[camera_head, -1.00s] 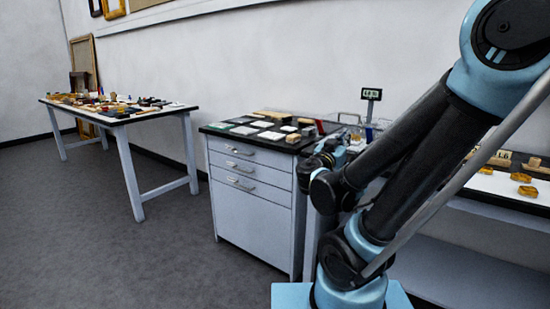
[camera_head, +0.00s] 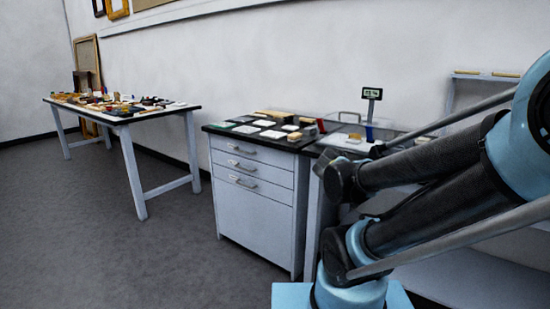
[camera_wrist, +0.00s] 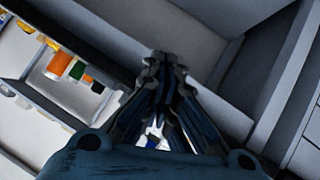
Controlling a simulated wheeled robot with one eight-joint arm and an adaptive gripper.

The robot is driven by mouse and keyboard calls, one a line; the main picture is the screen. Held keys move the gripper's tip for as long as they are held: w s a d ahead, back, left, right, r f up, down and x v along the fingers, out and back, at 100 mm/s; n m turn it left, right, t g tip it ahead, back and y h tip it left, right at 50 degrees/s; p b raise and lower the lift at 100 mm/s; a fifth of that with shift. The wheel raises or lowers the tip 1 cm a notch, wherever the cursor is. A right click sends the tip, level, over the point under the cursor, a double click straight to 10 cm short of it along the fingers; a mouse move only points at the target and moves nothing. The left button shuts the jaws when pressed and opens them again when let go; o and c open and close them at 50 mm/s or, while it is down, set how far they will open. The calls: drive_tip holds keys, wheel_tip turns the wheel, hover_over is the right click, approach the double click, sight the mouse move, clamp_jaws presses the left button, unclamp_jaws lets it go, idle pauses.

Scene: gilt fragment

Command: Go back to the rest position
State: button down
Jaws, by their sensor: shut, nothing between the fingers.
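My gripper (camera_wrist: 164,62) shows in the wrist view, with its dark fingers drawn together and nothing held between them. It points past the edge of furniture towards pale panels below, touching nothing that I can see. In the head view my arm is folded low at the right, and its links hide my gripper there.
A drawer cabinet (camera_head: 252,205) bearing flat samples stands left of my arm. A small display on a post (camera_head: 371,94) stands behind it. A long work table (camera_head: 124,118) is at the far left. An orange jar (camera_wrist: 59,65) lies left of my gripper. Open floor (camera_head: 100,240) lies at left.

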drive_tip(key=s+a+f+n+g+y, duration=0.4)
drive_tip(key=s+a+f+y, duration=0.3)
drive_tip(key=a, duration=0.5)
drive_tip(key=s+n+y, duration=0.1)
drive_tip(key=s+y, duration=0.1)
drive_tip(key=s, duration=0.1)
drive_tip(key=shift+s+f+n+g, duration=0.15)
drive_tip(key=shift+s+n+g, duration=0.15)
drive_tip(key=shift+s, duration=0.05)
drive_tip(key=shift+a, duration=0.1)
drive_tip(key=shift+w+f, duration=0.25)
drive_tip(key=shift+w, duration=0.2)
